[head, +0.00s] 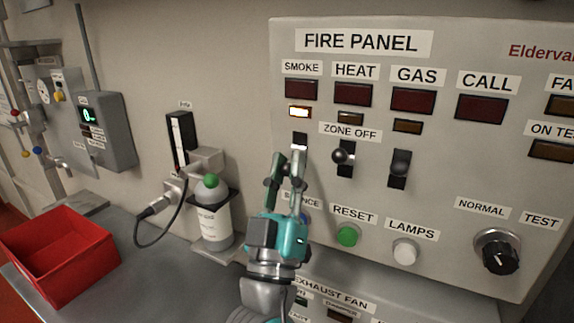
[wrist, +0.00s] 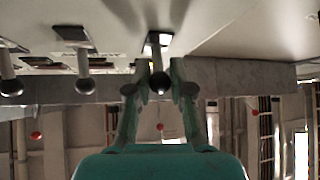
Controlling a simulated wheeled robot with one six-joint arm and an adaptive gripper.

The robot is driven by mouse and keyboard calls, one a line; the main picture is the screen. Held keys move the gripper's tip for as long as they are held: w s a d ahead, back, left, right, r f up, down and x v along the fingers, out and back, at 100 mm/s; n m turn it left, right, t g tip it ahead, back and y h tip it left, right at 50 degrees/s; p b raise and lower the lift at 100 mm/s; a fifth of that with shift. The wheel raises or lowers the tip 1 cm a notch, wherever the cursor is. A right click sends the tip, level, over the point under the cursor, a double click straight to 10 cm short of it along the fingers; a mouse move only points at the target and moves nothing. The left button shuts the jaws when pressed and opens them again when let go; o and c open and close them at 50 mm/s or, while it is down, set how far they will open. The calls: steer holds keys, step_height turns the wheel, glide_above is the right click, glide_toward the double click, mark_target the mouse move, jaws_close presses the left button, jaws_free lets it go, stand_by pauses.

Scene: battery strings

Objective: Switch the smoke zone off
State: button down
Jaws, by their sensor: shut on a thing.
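The grey fire panel (head: 450,130) fills the right of the head view. Under its SMOKE label is a dark red lamp (head: 301,90), and below that a lit amber lamp (head: 299,112). The smoke zone switch slot (head: 300,138) shows just above my gripper (head: 285,168), which hides its lever there. In the wrist view the round-ended smoke switch lever (wrist: 160,82) sits between the fingertips of my gripper (wrist: 161,88). The fingers are shut on it. The heat switch (head: 341,156) and gas switch (head: 400,168) stand to the right, untouched.
Below the switches are a green RESET button (head: 347,235), a white LAMPS button (head: 405,251) and a black rotary knob (head: 501,256). Left are a bottle with a green ball (head: 212,222), a cable and a red bin (head: 62,258). Heat and gas amber lamps are dim.

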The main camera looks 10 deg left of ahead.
steer(key=shift+w+f+n+t+y, duration=0.15)
steer(key=shift+f+n+t+y, duration=0.15)
steer(key=shift+n+t+y, duration=0.35)
stand_by(0.4)
steer(key=c, duration=1)
jaws_free()
steer(key=shift+t, duration=0.25)
steer(key=v, duration=1.2)
